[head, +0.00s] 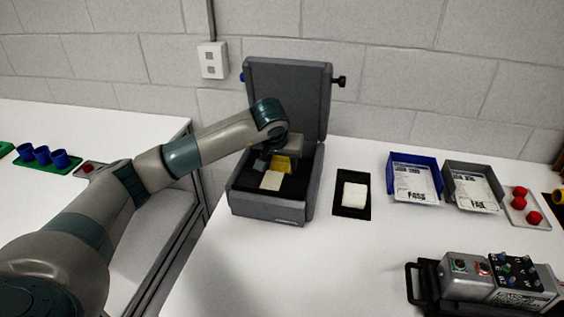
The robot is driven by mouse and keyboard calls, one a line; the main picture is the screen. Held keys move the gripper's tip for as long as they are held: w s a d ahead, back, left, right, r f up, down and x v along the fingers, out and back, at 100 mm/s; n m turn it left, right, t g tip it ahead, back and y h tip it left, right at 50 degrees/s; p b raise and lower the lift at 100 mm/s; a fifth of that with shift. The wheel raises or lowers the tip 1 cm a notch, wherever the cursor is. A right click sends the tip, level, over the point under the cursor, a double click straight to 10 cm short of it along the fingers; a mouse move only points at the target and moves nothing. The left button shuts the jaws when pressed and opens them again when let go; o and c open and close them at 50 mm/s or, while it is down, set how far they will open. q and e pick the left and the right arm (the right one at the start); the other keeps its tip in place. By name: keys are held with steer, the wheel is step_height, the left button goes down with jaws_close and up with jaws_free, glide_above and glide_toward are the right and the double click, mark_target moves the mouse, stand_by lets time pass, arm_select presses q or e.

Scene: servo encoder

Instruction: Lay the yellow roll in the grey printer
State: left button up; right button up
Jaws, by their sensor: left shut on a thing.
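The grey printer (268,208) stands open on the white table, its lid (290,95) raised against the wall side. My left gripper (277,162) reaches down into the printer's open bay. It is shut on the yellow roll (283,164), which shows only in part beneath the gripper, inside the printer's walls. Whether the roll touches the floor of the bay cannot be told. A cream flat piece (271,181) lies in the bay in front of the roll. My right gripper is not in view.
A black mat (350,209) with a white pad (355,196) lies right of the printer. A blue tray (414,165) and a grey tray (473,172) hold labels. A control box (490,285) sits front right. The table's front middle is clear.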

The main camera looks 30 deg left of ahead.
arm_select(q)
steer(key=shift+b, duration=0.3)
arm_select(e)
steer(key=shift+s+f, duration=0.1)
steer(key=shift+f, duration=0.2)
arm_select(q)
steer(key=o, duration=1.2)
steer(key=shift+b+v, duration=1.65)
steer(key=shift+v, duration=7.1)
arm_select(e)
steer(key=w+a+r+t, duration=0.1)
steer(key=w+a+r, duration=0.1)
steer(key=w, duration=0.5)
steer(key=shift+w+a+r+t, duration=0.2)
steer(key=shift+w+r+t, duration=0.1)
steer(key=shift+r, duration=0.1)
